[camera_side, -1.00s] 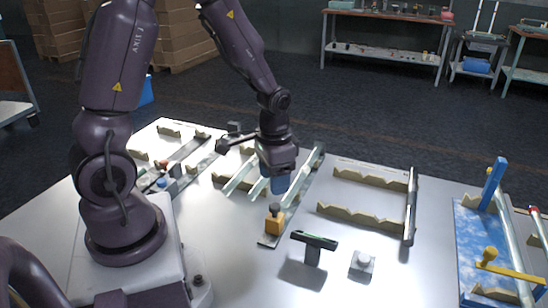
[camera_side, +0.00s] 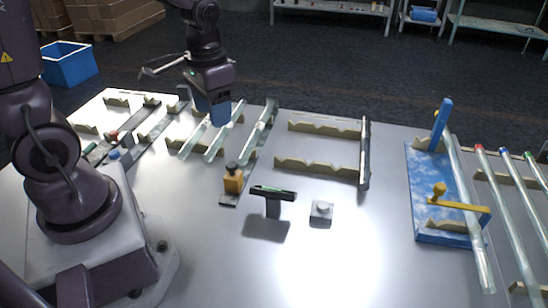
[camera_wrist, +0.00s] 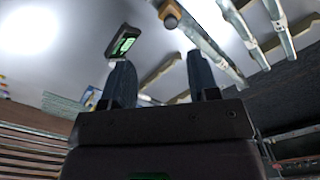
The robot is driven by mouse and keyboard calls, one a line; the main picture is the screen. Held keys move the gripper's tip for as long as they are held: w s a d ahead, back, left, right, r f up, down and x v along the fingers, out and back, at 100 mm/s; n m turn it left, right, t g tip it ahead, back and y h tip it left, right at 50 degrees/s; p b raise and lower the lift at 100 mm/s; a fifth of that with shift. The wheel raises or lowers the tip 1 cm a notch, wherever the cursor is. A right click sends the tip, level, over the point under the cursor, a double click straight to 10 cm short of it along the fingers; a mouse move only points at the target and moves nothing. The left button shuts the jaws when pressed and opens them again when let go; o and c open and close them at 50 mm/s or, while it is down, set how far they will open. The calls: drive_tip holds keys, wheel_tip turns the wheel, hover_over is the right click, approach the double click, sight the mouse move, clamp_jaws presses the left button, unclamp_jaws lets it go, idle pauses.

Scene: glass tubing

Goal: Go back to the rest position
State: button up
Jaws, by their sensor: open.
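My gripper (camera_side: 213,110), with blue fingers, hangs above the rack of glass tubes at the table's back left. In the wrist view its two fingers (camera_wrist: 160,85) stand apart with nothing between them. Clear glass tubes lie below and beside it: one at the left (camera_side: 190,138), one in the middle (camera_side: 224,132) and one at the right (camera_side: 259,132). The right one lies along a dark rail with an orange block (camera_side: 233,182) at its near end. Tubes also show at the top right of the wrist view (camera_wrist: 280,25).
A dark T-shaped stand (camera_side: 272,198) and a small grey box (camera_side: 321,211) stand in front. An empty wooden rack (camera_side: 318,168) is at centre. A blue board (camera_side: 425,205) with a yellow lever and a tube is at right, beside colour-tipped tubes (camera_side: 505,215). The table's front middle is clear.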

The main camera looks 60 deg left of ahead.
drive_tip(key=s+d+r+t, duration=0.2)
drive_tip(key=s+d+r, duration=0.1)
drive_tip(key=r, duration=0.3)
drive_tip(key=s+d+r+m+t, duration=0.1)
drive_tip(key=s+d+r+t, duration=0.2)
drive_tip(key=r, duration=0.3)
drive_tip(key=shift+s+r+t, duration=0.25)
drive_tip(key=shift+t, duration=0.05)
